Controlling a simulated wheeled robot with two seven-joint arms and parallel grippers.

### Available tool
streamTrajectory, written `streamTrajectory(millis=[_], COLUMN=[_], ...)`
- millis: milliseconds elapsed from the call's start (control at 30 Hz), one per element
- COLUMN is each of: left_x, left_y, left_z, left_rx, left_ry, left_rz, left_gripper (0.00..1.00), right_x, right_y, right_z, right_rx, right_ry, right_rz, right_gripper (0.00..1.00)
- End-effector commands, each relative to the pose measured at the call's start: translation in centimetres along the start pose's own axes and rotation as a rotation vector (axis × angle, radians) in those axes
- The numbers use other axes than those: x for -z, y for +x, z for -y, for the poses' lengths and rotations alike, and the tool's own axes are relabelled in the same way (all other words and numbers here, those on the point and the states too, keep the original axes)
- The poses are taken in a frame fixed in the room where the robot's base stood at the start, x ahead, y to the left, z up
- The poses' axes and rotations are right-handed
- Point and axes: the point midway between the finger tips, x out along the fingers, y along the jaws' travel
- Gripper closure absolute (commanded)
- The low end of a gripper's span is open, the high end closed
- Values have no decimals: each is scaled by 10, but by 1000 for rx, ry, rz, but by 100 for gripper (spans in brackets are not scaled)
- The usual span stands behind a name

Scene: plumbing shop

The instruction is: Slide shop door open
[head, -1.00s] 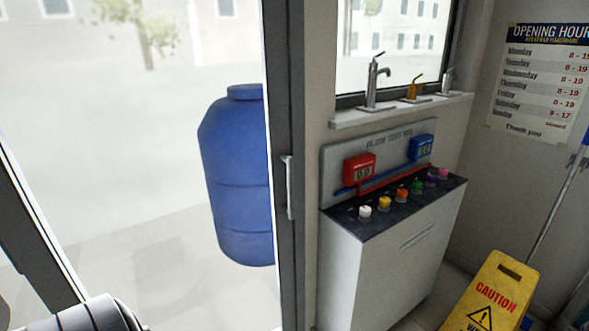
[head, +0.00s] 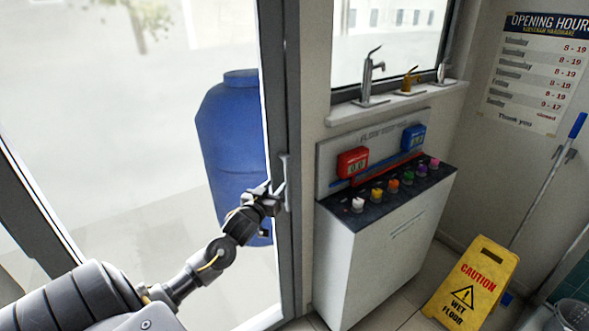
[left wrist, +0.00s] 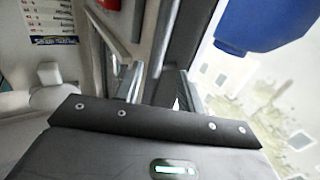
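The shop door is a glass panel with a dark grey frame (head: 274,90), in the left half of the head view. Its pale upright handle (head: 287,182) is on the right stile. My left gripper (head: 277,194) is at the handle's lower part, reaching in from the left. In the left wrist view the two fingers (left wrist: 160,86) stand apart, with the door frame beyond them. Whether they touch the handle cannot be told. My right gripper is in neither view.
A blue barrel (head: 228,135) stands behind the glass. Right of the door are a white faucet test counter (head: 378,250), a window sill with taps (head: 400,103), a yellow wet-floor sign (head: 475,285) and an opening-hours poster (head: 530,72).

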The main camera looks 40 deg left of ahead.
Motion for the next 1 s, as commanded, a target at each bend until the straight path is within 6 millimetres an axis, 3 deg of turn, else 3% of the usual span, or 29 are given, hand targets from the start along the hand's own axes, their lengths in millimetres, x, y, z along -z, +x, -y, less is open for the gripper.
streamTrajectory(millis=[167,633,1000], left_x=[1,1,-2], left_y=[13,91,108], left_z=[0,0,0], left_rx=[1,2,0], left_ry=[0,1,2], left_rz=[1,1,1], left_gripper=[61,61,61], right_x=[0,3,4], right_y=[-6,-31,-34], right_z=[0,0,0], right_rx=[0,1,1], right_ry=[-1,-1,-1], right_rz=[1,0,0], right_gripper=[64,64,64])
